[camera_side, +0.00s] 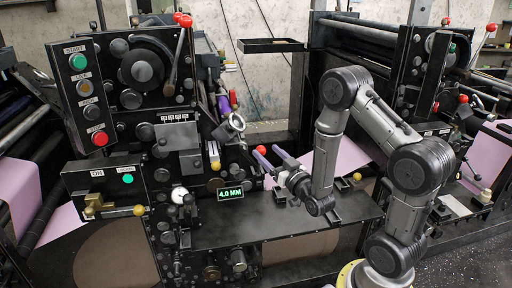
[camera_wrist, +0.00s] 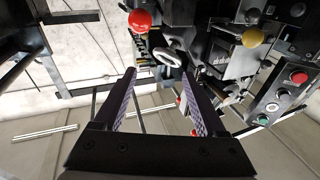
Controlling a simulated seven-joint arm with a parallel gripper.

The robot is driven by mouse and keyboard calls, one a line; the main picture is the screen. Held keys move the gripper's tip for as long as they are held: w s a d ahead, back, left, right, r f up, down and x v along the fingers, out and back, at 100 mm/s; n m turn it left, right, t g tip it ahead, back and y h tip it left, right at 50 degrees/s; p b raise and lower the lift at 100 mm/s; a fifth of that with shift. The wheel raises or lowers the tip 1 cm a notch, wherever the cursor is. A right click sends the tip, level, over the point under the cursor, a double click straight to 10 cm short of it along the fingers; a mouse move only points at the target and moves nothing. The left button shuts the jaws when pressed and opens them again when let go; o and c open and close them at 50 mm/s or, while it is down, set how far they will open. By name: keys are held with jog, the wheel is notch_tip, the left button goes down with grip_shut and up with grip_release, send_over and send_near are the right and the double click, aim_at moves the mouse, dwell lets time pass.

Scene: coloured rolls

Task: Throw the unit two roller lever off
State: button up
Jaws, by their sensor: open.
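My gripper (camera_side: 265,150) is open and empty above the dark bench between the two machine units. Its purple fingers point up and left toward the left unit. In the wrist view the fingers (camera_wrist: 158,73) stand wide apart. No unit-two label is readable.
A button panel (camera_side: 82,90), yellow knob (camera_side: 216,165) and 4.0 MM display (camera_side: 230,193) are on the left unit. A dark tray (camera_side: 272,46) hangs behind. The bench (camera_side: 280,215) is mostly clear.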

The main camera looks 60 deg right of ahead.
notch_tip(320, 180, down, 5)
jog(key=s+d+g, duration=0.2)
jog(key=x, duration=1.3)
jog(key=shift+w+d+r+m, duration=0.2)
jog(key=shift+w+r+m, duration=0.1)
jog(key=shift+w+r, duration=0.1)
grip_shut()
dwell(0.5)
